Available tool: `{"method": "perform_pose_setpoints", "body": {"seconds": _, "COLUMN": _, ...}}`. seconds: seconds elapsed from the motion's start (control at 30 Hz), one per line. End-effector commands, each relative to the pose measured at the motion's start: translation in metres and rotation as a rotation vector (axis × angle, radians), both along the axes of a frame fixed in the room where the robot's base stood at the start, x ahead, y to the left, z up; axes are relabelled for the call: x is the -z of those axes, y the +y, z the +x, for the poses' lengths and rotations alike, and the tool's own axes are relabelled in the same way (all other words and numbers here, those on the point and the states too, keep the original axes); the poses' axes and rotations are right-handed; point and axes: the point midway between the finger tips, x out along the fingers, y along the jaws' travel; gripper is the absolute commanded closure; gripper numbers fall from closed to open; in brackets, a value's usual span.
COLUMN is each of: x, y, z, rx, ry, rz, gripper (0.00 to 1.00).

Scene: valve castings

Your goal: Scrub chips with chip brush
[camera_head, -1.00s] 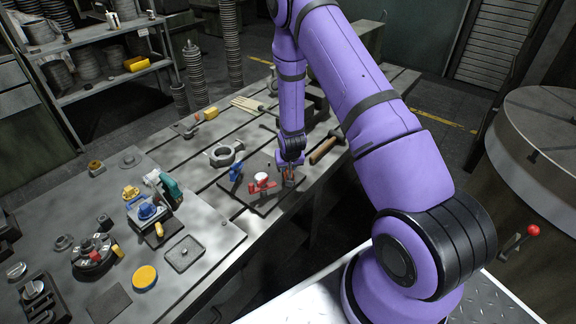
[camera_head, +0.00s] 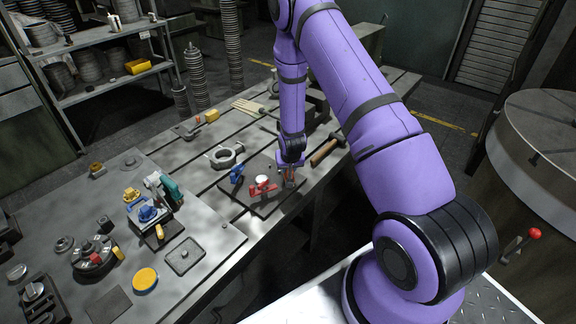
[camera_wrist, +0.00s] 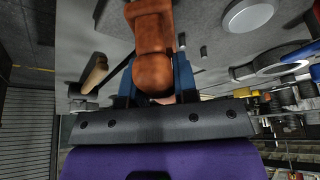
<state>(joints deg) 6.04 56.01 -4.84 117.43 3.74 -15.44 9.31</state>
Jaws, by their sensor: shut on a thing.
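My gripper (camera_head: 289,170) points down over the right part of a dark flat plate (camera_head: 262,208) on the bench. In the wrist view my gripper (camera_wrist: 154,92) is shut on an orange-brown handle (camera_wrist: 152,70), which I take to be the chip brush. In the head view the brush (camera_head: 290,181) is a small reddish-brown shape below the fingers. Its bristles are not clear, and I cannot tell whether they touch the plate. A red clamp-like part with a white round top (camera_head: 263,181) is just left of the brush. I cannot make out individual chips.
A blue part (camera_head: 237,173) stands on the plate's left side. A ring casting (camera_head: 226,154) lies behind it. A wooden-handled hammer (camera_head: 325,151) lies to the right. Fixtures, a small tray (camera_head: 184,256) and a yellow disc (camera_head: 145,279) are at front left.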

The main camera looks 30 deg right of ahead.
Motion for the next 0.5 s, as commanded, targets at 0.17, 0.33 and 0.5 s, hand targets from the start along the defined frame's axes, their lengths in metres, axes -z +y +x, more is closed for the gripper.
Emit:
{"method": "perform_pose_setpoints", "body": {"seconds": 0.17, "x": 0.0006, "y": 0.0025, "z": -0.0064, "rx": 0.0, "ry": 0.0, "rz": 0.0, "gripper": 1.0}}
{"method": "perform_pose_setpoints", "body": {"seconds": 0.33, "x": 0.0008, "y": 0.0026, "z": -0.0065, "rx": 0.0, "ry": 0.0, "rz": 0.0, "gripper": 1.0}}
{"method": "perform_pose_setpoints", "body": {"seconds": 0.5, "x": 0.0009, "y": 0.0021, "z": -0.0051, "rx": 0.0, "ry": 0.001, "rz": 0.0, "gripper": 1.0}}
